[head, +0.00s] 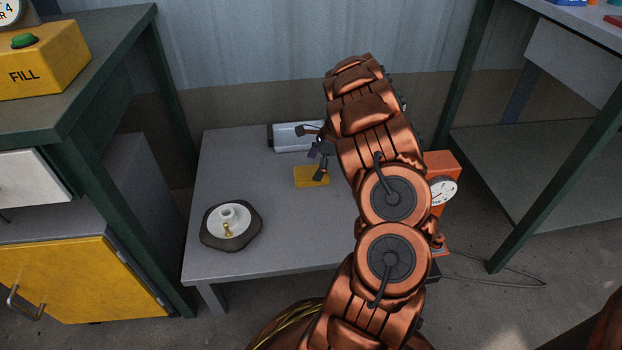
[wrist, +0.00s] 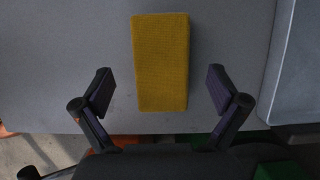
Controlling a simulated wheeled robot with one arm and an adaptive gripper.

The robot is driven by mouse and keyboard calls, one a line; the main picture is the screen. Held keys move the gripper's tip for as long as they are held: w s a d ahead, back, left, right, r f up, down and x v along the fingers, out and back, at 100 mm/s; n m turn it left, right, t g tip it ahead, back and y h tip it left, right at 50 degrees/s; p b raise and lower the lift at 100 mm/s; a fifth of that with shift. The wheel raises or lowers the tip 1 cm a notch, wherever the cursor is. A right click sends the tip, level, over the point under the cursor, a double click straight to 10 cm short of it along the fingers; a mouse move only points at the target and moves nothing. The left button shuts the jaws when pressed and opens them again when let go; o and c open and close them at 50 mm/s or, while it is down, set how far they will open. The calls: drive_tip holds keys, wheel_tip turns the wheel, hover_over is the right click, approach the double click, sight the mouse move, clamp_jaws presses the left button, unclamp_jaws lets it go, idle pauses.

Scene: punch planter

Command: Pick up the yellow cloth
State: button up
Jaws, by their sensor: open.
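The yellow cloth (head: 307,177) lies flat on the low grey table (head: 270,255), near its middle. In the wrist view the cloth (wrist: 160,62) is a yellow rectangle, upright in the picture and centred between the fingers. My gripper (wrist: 160,92) is open and empty, with one finger on each side of the cloth's lower part and a gap on both sides. In the head view my gripper (head: 318,158) is over the cloth and covers part of it. How high the fingertips are above the table I cannot tell.
A silver cylinder (head: 294,137) lies behind the cloth. A dark base with a white round part (head: 230,222) sits at the table's front left. An orange device with a dial (head: 441,165) is at the right, partly behind my arm. Green-framed benches stand on both sides.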

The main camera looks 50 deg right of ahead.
sight(313, 170)
drive_tip(key=shift+d+b+x, duration=0.25)
drive_tip(key=shift+b+x, duration=0.2)
drive_tip(key=shift+x, duration=0.7)
drive_tip(key=shift+w+a+f, duration=0.15)
drive_tip(key=shift+a+f, duration=0.1)
drive_tip(key=shift+f, duration=0.35)
drive_tip(key=shift+f+p, duration=0.25)
drive_tip(key=shift+p, duration=0.05)
drive_tip(key=c, duration=1.3)
drive_tip(key=shift+r+b, duration=0.15)
drive_tip(key=shift+b, duration=0.5)
drive_tip(key=shift+c, duration=0.3)
